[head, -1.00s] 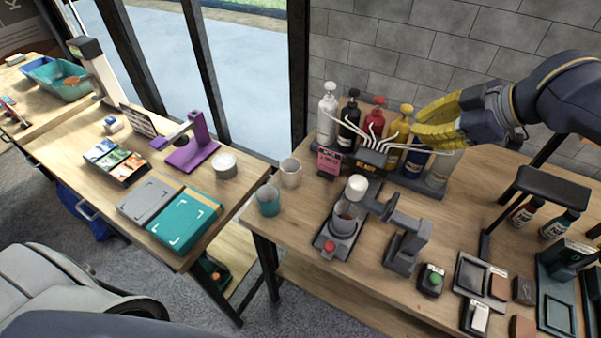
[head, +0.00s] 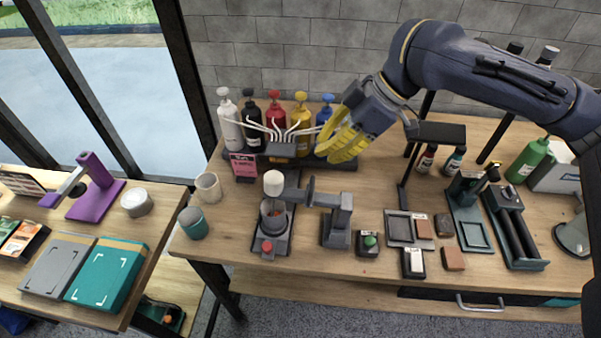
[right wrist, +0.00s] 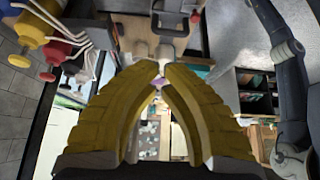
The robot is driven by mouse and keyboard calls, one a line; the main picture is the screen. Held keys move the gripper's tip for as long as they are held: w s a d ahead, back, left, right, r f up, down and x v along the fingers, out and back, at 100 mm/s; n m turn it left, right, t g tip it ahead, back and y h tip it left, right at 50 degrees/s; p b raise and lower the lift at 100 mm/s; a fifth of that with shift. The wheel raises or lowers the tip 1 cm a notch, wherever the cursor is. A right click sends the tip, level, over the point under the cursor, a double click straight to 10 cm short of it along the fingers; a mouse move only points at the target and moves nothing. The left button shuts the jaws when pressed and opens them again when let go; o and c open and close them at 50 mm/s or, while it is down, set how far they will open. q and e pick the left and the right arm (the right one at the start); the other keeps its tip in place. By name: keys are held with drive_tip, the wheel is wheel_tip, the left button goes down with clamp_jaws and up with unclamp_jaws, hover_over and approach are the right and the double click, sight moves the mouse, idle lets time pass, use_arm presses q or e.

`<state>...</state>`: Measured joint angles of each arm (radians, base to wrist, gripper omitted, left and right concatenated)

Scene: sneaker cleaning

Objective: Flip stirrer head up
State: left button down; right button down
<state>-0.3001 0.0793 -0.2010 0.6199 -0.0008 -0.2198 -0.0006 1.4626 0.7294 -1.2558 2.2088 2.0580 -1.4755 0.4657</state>
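The stirrer stands near the front edge of the right table in the head view. My right gripper (head: 335,150) has yellow fingers and is above the table, behind and above the stirrer. In the right wrist view its fingertips (right wrist: 161,68) nearly meet, with nothing seen held between them. My left gripper is out of view.
Pump bottles (head: 277,124) stand in a dark rack behind the stirrer, close to my right gripper. Two cups (head: 193,222) (head: 208,187) are at the left edge. A black stand (head: 434,132) and small blocks (head: 452,257) are to the right. A green-button box (head: 368,243) is beside the post.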

sight(307, 204)
drive_tip(key=shift+x, duration=5.05)
drive_tip(key=shift+d, duration=0.1)
